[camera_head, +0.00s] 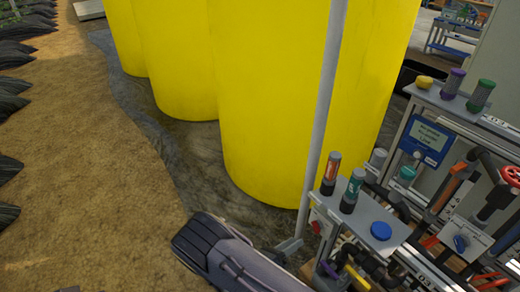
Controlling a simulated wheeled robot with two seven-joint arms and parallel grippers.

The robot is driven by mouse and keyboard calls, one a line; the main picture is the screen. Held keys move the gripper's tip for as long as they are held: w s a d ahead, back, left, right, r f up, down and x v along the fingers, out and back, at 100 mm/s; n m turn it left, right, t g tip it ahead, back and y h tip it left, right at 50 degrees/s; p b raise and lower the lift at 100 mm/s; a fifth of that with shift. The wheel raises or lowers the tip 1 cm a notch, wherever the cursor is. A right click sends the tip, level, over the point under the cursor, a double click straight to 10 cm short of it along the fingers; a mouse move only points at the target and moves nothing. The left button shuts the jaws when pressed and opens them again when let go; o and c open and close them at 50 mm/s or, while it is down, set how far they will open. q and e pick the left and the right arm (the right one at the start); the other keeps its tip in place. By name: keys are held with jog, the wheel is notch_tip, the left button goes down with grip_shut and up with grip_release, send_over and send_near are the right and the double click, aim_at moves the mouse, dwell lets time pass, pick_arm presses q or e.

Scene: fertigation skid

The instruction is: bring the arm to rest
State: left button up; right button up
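My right arm enters from the bottom edge, and its dark, ribbed end (200,243) lies over the bare soil, left of the skid. I take this end for my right gripper; its fingertips cannot be made out, so I cannot tell whether it is open or shut. No held thing shows at it. My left gripper is out of view.
Yellow tanks (270,95) stand behind the arm, with a pale upright pole (325,110) in front. The skid at right carries a grey shelf (355,218) with capped bottles, a blue disc (381,231), pipes and a red valve handle (511,176). Open soil (85,170) lies left.

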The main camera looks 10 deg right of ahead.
jog(key=s+r+m+g+y, duration=0.1)
jog(key=s+r+m+y, duration=0.85)
jog(key=r+m, duration=0.55)
jog(key=s+r+m+g+y, duration=0.1)
jog(key=s+r+m+y, duration=0.9)
jog(key=m, duration=0.8)
notch_tip(320, 180, up, 22)
jog(key=p, duration=2.1)
jog(key=shift+w+d+t+y, duration=0.3)
jog(key=shift+w+d+y, duration=0.1)
jog(key=shift+y, duration=0.05)
jog(key=shift+r, duration=0.1)
